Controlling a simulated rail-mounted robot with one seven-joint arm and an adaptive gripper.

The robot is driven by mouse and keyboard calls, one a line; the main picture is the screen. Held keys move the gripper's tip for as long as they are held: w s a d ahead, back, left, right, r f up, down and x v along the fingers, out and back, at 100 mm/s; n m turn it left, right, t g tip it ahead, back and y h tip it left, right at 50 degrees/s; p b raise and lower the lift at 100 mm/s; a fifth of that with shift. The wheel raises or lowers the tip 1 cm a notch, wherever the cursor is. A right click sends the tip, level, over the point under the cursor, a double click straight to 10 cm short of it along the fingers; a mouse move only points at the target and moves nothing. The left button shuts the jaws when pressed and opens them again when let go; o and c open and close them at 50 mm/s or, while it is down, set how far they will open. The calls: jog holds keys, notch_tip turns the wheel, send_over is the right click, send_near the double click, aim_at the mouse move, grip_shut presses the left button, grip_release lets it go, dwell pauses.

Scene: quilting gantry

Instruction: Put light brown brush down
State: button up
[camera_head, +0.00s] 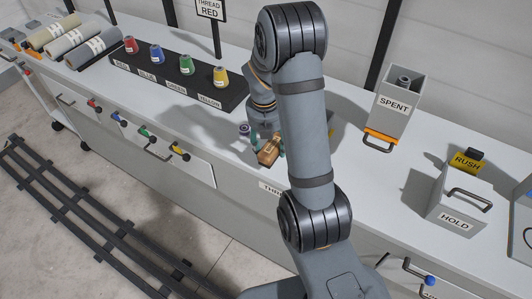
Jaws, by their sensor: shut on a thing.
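The light brown brush (268,154) is a small tan block shape near the front edge of the white counter (212,122). My gripper (266,147) is shut on it, with a finger at each side. My arm comes down from above and hides part of the gripper and the counter behind it. I cannot tell whether the brush touches the counter or is held just above it.
A black rack (187,86) with red, blue, green and yellow thread spools stands left. Rolls (88,47) lie far left. Drawers with coloured knobs line the counter front.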

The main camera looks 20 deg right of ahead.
jog(key=shift+w+a+f, duration=0.4)
jog(key=shift+a, duration=0.05)
jog(key=shift+f, duration=2)
jog(key=shift+f, duration=0.1)
jog(key=shift+f, duration=0.15)
jog(key=o, duration=1.2)
jog(key=shift+o, duration=0.6)
jog(key=shift+r, duration=0.75)
notch_tip(320, 180, up, 11)
jog(key=s+a, duration=0.1)
jog(key=shift+a+p, duration=0.15)
jog(key=shift+p, duration=0.3)
